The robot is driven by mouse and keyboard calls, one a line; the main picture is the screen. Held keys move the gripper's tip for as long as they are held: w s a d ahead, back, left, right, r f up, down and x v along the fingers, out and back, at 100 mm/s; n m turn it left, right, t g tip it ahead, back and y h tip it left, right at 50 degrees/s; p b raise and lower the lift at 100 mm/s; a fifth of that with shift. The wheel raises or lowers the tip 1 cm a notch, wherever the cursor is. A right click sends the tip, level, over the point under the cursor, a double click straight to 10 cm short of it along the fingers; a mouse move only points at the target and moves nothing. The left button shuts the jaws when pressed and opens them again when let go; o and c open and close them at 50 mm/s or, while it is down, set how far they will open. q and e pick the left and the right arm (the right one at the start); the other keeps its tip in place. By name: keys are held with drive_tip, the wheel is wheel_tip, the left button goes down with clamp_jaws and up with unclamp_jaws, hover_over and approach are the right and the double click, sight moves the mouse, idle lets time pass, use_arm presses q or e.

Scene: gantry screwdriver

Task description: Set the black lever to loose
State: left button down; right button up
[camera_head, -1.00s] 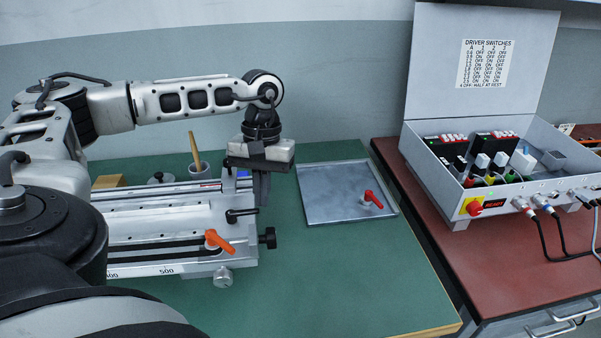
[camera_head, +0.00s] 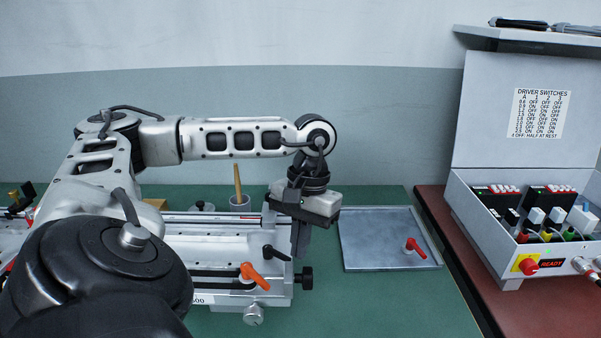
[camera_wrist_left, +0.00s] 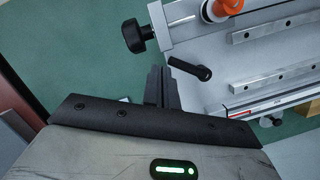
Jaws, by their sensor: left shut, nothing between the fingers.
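The black lever (camera_head: 275,253) sits on the right end of the silver gantry rail, its handle pointing right and slightly to the front. My left gripper (camera_head: 300,252) is shut and empty, pointing down just right of the lever's handle end. In the left wrist view the black lever (camera_wrist_left: 190,68) lies just right of my shut fingertips (camera_wrist_left: 162,74); I cannot tell whether they touch. My right gripper is not in view.
An orange lever (camera_head: 255,275) and a black knob (camera_head: 306,277) are close by on the rail end. An open control box (camera_head: 480,225) stands farther right. The green table front is clear.

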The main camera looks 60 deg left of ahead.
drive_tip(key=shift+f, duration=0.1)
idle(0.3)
use_arm(q)
drive_tip(key=d+p+v, duration=0.1)
drive_tip(key=p+v, duration=0.6)
drive_tip(key=v, duration=0.3)
drive_tip(key=shift+a, duration=0.15)
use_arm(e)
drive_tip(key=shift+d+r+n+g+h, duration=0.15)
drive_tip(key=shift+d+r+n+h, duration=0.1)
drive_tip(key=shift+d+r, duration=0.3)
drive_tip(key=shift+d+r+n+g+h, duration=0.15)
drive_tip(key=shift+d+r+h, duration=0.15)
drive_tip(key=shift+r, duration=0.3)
use_arm(q)
drive_tip(key=shift+w, duration=0.1)
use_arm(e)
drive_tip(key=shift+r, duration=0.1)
